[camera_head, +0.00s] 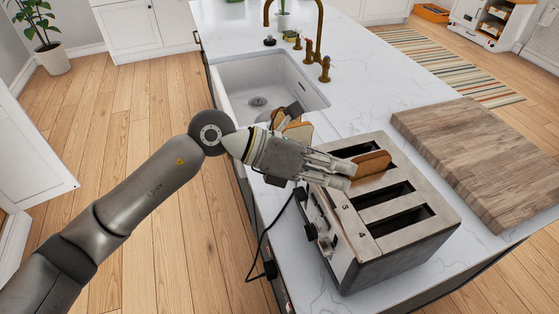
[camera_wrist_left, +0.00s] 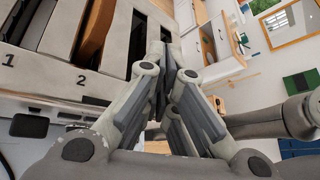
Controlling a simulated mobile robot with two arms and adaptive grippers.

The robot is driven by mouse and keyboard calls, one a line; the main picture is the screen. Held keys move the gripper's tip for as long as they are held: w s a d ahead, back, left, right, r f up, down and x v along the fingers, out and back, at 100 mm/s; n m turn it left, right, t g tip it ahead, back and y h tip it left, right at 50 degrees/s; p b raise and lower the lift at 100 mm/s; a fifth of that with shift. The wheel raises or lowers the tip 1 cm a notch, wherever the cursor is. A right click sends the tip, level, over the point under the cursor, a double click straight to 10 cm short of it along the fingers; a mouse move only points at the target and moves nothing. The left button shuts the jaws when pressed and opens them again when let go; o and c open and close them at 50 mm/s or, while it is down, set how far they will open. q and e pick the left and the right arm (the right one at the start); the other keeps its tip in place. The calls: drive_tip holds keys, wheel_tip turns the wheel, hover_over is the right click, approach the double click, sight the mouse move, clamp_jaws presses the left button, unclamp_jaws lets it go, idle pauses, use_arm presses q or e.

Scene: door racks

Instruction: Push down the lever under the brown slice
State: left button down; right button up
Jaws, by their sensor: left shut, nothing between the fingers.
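The metal toaster (camera_head: 405,240) stands on the white counter with several slots in its top. The brown slice (camera_head: 371,163) stands in a slot near the far end; in the left wrist view the brown slice (camera_wrist_left: 97,32) is in the slot above the number 2. Dark levers show on the toaster's front side: a nearer lever (camera_head: 311,232) and a farther lever (camera_head: 300,194). A dark lever (camera_wrist_left: 30,126) also shows in the left wrist view. My left gripper (camera_head: 345,172) is shut and empty, over the toaster's top edge beside the slice. My right gripper is not in view.
A wooden board (camera_head: 480,150) lies right of the toaster. The sink (camera_head: 262,85) is behind my left arm. More bread (camera_head: 297,131) is partly hidden behind my left gripper. A black cord (camera_head: 263,240) hangs at the counter's left edge.

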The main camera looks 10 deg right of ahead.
use_arm(q)
drive_tip(key=w+a+f+m+t+y, duration=0.2)
drive_tip(key=w+a+f+y, duration=0.1)
drive_tip(key=a+y, duration=0.2)
drive_tip(key=t+y, duration=0.2)
drive_tip(key=y, duration=0.1)
approach(299, 193)
drive_tip(key=b+x, duration=0.1)
drive_tip(key=x, duration=0.4)
drive_tip(key=shift+w+d+f, duration=0.1)
drive_tip(key=shift+w+d, duration=0.05)
drive_tip(key=shift+d+f, duration=0.2)
drive_tip(key=shift+f, duration=0.15)
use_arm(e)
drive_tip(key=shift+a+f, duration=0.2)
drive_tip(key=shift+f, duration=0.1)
use_arm(q)
wheel_tip(299, 193, down, 6)
drive_tip(key=b, duration=0.7)
drive_tip(key=a, duration=0.1)
drive_tip(key=a+r, duration=0.1)
drive_tip(key=a, duration=0.2)
drive_tip(key=shift+s+r+p, duration=0.3)
drive_tip(key=shift+s+r, duration=0.1)
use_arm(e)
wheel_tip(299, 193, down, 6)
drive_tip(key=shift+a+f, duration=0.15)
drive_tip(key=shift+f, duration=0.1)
